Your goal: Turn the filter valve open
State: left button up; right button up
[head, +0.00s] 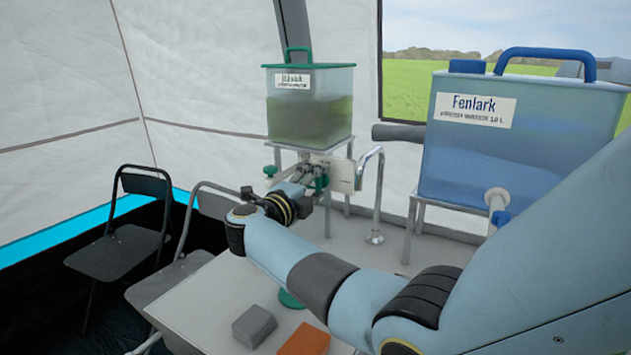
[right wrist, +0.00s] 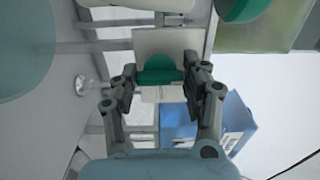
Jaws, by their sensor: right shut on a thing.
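The filter valve's green handle (right wrist: 160,72) sits between the fingers of my right gripper (right wrist: 160,84) in the right wrist view, in front of a pale plate (right wrist: 165,42). My right gripper is shut on this handle. In the head view my right gripper (head: 314,174) reaches in below the tank with murky green water (head: 308,118), and a green part (head: 322,184) shows at its fingers. Another green knob (head: 270,171) is to its left. How far the handle is turned cannot be told. My left gripper is not in view.
A blue Fenlark tank (head: 510,150) stands at right on a metal stand. A metal spout (head: 374,205) rises beside the valve. A grey block (head: 254,325), an orange block (head: 304,341) and a green disc (head: 290,298) are on the table. Folding chairs (head: 118,245) stand at left.

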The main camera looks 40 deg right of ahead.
dwell(0.3)
jog(key=o, duration=1.2)
jog(key=shift+a, duration=0.1)
jog(key=shift+c, duration=0.2)
jog(key=v, duration=0.7)
jog(key=shift+a, duration=0.25)
jog(key=shift+r, duration=0.1)
